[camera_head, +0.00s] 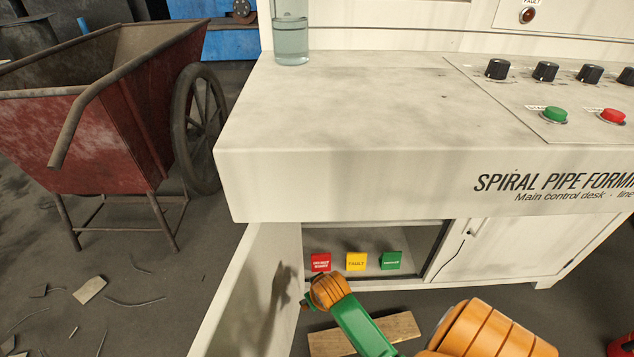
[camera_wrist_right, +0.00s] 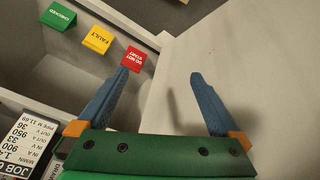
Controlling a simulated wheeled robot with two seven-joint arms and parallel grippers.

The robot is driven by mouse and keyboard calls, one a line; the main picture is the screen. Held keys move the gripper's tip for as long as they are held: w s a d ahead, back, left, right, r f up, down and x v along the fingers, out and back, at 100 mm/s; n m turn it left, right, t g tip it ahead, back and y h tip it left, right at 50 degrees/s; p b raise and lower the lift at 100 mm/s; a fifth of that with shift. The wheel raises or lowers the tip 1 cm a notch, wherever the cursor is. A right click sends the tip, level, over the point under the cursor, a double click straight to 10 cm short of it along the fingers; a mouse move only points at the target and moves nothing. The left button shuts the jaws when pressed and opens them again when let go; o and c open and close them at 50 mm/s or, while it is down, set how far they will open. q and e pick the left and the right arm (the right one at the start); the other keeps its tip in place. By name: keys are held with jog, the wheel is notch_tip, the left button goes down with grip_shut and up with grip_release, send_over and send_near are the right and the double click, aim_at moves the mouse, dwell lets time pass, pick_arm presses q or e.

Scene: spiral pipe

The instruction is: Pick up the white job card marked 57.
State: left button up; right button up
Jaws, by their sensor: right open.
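A white job card (camera_wrist_right: 22,140) with a black header reading "JOB C…" shows upside down at the lower left of the right wrist view. It is cut off by the frame edge and partly covered by my gripper's body. Its number is out of sight, so I cannot tell whether it is 57. My right gripper (camera_wrist_right: 158,74) is open, its two blue fingers apart with nothing between them. The card lies beside the gripper, not between the fingers. In the head view my right arm reaches to the open cabinet; its fingertips and the card are hidden. My left gripper is not in view.
A red tag (camera_head: 320,262), a yellow FAULT tag (camera_head: 356,261) and a green tag (camera_head: 391,261) stand in the open cabinet. The open cabinet door (camera_head: 240,300) is close to my right gripper. The control desk (camera_head: 340,110) overhangs the cabinet. A red cart (camera_head: 110,130) stands left.

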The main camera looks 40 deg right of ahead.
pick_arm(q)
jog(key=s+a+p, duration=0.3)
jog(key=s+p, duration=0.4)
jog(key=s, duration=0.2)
pick_arm(e)
jog(key=w+d+r+m+h, duration=0.1)
jog(key=w+d+r+m, duration=0.25)
jog(key=r, duration=0.35)
jog(key=w+d+r+m, duration=0.2)
jog(key=w+d+r, duration=0.25)
jog(key=r, duration=0.35)
jog(key=w+d+b, duration=0.2)
jog(key=w, duration=0.1)
jog(key=w+d+b, duration=0.2)
jog(key=d+b, duration=0.1)
jog(key=w+d+f+b, duration=0.1)
jog(key=w+d+b, duration=0.2)
jog(key=shift+w+f, duration=0.1)
jog(key=shift+w, duration=0.25)
jog(key=b+x, duration=0.2)
jog(key=b, duration=0.1)
jog(key=shift+w+d+f, duration=0.1)
jog(key=shift+w+d, duration=0.05)
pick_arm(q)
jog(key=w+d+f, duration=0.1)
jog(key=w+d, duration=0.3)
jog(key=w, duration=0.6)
pick_arm(e)
jog(key=shift+c, duration=0.2)
